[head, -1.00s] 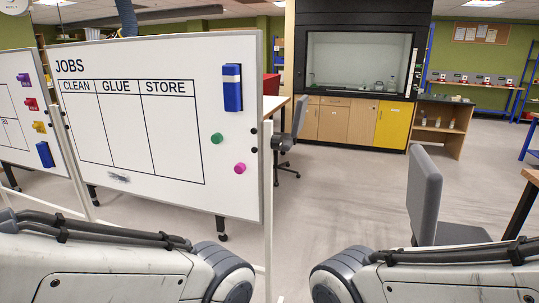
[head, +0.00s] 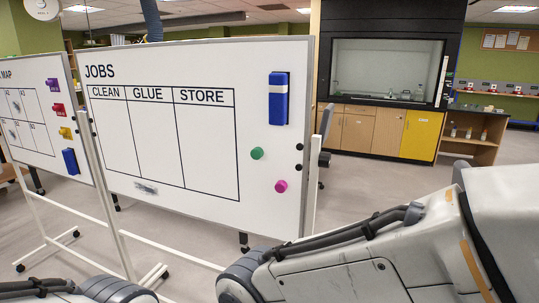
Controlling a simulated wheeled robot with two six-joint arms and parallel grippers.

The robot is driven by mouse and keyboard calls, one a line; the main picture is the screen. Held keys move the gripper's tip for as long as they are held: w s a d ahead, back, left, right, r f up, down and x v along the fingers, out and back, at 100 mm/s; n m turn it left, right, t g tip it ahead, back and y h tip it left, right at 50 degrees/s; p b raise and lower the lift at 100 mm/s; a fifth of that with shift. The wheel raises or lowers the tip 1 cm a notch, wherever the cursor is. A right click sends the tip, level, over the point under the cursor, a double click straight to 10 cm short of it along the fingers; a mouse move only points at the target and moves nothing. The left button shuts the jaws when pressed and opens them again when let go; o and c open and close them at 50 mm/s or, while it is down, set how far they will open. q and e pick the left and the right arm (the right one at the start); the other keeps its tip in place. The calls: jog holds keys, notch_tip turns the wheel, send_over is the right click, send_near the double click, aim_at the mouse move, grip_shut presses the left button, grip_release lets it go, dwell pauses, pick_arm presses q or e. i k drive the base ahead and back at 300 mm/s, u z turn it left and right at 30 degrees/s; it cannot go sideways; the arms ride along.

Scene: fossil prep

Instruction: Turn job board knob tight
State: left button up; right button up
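The job board (head: 190,215) is a white whiteboard headed JOBS, with CLEAN, GLUE and STORE columns, standing upright at the centre left. Two small dark knobs, an upper one (head: 299,147) and a lower one (head: 299,168), sit at its right edge by the white stand post. I cannot tell whether either is tight. A green round piece (head: 257,153) and a magenta round piece (head: 281,186) are on the board face, below a blue holder (head: 278,100). Only links of my two arms show along the bottom; both grippers are out of view.
A second whiteboard (head: 28,150) with coloured clips stands at the left. The board's white stand (head: 105,205) has legs and casters on the floor. Behind are a fume hood cabinet (head: 385,75) and low shelf (head: 470,140). Open floor (head: 385,185) lies right of the board.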

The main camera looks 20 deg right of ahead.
aim_at(325, 157)
jog(key=z, duration=0.05)
jog(key=i, duration=1.05)
jog(key=z, duration=0.85)
